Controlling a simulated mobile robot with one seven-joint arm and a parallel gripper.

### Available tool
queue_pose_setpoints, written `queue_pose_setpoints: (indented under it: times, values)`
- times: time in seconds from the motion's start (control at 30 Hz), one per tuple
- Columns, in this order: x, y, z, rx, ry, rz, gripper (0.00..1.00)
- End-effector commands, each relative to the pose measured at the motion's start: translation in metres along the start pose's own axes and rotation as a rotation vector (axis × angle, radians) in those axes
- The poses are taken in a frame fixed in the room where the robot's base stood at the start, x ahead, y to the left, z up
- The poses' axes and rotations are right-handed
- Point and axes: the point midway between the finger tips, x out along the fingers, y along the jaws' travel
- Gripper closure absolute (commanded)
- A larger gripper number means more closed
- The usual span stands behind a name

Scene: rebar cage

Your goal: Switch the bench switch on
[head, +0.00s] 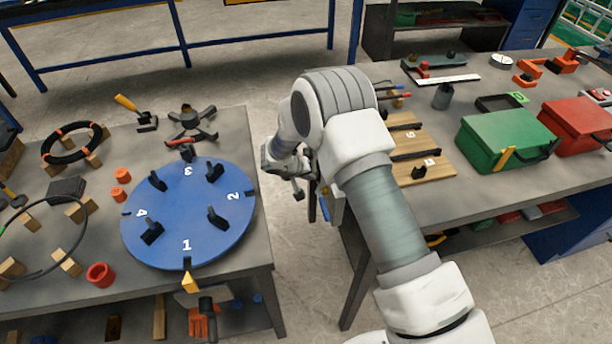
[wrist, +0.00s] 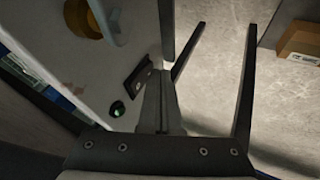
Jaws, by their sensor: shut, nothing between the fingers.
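In the wrist view, a small dark plate with a light fitting (wrist: 137,82) is on a pale grey panel (wrist: 75,70), just left of my fingertips; it looks like the bench switch. A small round green light or button (wrist: 117,108) sits on the same panel below it. My gripper (wrist: 164,78) is shut and empty, with its fingers close beside the plate; I cannot tell whether they touch it. In the head view, my gripper (head: 298,188) is in the gap between the two benches, near the right bench's left edge. The switch is not clear in the head view, where my arm covers part of that side.
The left bench carries a numbered blue turntable (head: 165,225), a black cable coil (head: 75,143) and orange cups. The right bench holds a green box (head: 505,138), a red box (head: 580,124) and a wooden board (head: 425,150). Open floor lies between the benches.

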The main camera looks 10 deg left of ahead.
Motion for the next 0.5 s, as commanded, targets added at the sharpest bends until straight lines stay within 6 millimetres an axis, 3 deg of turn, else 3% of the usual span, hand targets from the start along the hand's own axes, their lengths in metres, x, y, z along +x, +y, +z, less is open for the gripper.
queue_pose_setpoints:
  times: [0.33,0.5]
  values:
    - [0.0089,-0.0008,0.0031,-0.022,0.013,0.051,1.0]
    - [0.0033,0.0029,0.0006,-0.02,0.01,0.048,1.0]
